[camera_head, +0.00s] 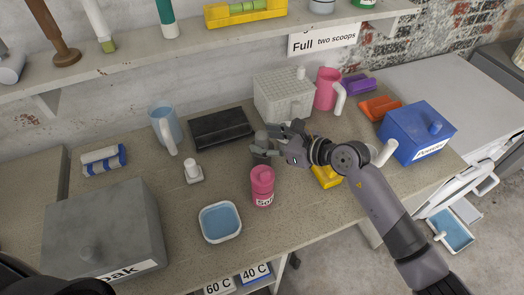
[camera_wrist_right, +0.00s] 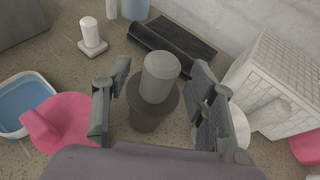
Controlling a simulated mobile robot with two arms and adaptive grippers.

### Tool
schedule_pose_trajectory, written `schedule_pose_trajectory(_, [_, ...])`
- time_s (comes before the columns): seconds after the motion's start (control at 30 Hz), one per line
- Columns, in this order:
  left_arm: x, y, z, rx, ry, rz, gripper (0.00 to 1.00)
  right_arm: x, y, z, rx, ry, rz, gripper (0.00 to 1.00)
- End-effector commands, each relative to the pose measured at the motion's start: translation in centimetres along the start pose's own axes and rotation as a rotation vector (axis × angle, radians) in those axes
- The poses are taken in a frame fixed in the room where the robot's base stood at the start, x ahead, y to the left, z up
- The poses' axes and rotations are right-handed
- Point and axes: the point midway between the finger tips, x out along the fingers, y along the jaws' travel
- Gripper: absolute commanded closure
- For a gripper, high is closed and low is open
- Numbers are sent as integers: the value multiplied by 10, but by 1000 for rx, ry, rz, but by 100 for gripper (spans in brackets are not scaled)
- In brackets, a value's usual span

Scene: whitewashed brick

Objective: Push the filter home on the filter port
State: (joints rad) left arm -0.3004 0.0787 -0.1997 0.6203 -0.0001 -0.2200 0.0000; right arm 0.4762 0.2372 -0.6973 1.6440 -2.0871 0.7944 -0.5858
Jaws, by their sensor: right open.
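A grey stepped piece (camera_head: 262,142), which looks like the filter, stands upright on the worktop. In the right wrist view the piece (camera_wrist_right: 160,78) has a light grey cylinder on top, a wider dark disc below and a narrower dark body under that. I cannot tell where the filter port ends and the filter begins. My right gripper (camera_head: 272,142) is open around it; in the wrist view its two fingers (camera_wrist_right: 160,105) stand on either side with gaps. My left gripper is not in view.
A pink jar (camera_head: 262,181) and blue-filled tray (camera_head: 220,222) are in front. A white post on a square base (camera_head: 193,173) stands left. A black tray (camera_head: 221,128) and pale grid-patterned box (camera_head: 283,97) are behind. A blue box (camera_head: 417,132) stands right.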

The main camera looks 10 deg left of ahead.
Motion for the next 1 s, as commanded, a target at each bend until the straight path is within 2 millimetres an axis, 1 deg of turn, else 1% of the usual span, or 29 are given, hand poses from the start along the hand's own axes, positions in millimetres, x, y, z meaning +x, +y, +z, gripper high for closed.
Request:
schedule_pose_trajectory(0.03, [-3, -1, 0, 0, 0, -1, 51, 7, 0, 2, 2, -2, 1, 48])
schedule_pose_trajectory(0.13, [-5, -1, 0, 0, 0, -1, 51, 15, 0, 2, 0, -2, 0, 48])
schedule_pose_trajectory(0.4, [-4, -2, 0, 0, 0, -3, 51, 17, 0, 0, -1, 0, -1, 48])
schedule_pose_trajectory(1.0, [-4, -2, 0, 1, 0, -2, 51, 17, 0, 0, -1, -1, -1, 88])
